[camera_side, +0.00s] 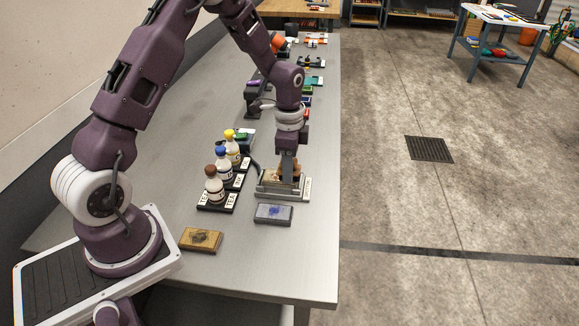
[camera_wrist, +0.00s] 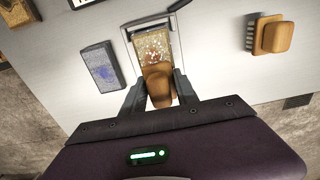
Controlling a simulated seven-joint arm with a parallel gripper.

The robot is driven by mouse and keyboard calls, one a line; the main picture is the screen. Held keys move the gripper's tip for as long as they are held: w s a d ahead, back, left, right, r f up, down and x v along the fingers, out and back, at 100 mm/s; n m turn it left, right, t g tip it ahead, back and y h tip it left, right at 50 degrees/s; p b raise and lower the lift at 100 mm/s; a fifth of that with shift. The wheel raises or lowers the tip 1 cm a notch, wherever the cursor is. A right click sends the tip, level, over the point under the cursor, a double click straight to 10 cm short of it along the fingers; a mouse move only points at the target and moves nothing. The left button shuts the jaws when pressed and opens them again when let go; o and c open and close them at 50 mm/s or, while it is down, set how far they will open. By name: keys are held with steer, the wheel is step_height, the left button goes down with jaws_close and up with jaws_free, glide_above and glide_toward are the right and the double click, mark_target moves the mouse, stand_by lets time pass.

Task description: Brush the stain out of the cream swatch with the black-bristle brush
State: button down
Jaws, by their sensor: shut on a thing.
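My gripper (camera_side: 289,176) is shut on a wooden-backed brush and points down over the metal clamp frame (camera_side: 265,192). In the wrist view my gripper (camera_wrist: 158,92) grips the brown brush (camera_wrist: 158,78) from both sides. Its bristles are hidden beneath it, so their colour does not show. The cream-tan swatch (camera_wrist: 151,44) lies in the frame, with white foam-like specks on its face. The brush covers the swatch's near end; whether the bristles touch it, and any stain under the brush, cannot be told.
A grey swatch with a blue stain (camera_side: 273,213) lies just beside the frame. A tan swatch with a dark stain (camera_side: 201,240) is nearer my base. Several capped bottles (camera_side: 224,171) stand left of the frame. Another wooden brush (camera_wrist: 270,37) rests on the table.

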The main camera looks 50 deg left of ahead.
mark_target(265, 174)
steer(key=shift+s+a, duration=2.2)
steer(key=shift+s, duration=0.05)
step_height(265, 174, up, 8)
steer(key=shift+d+f, duration=0.1)
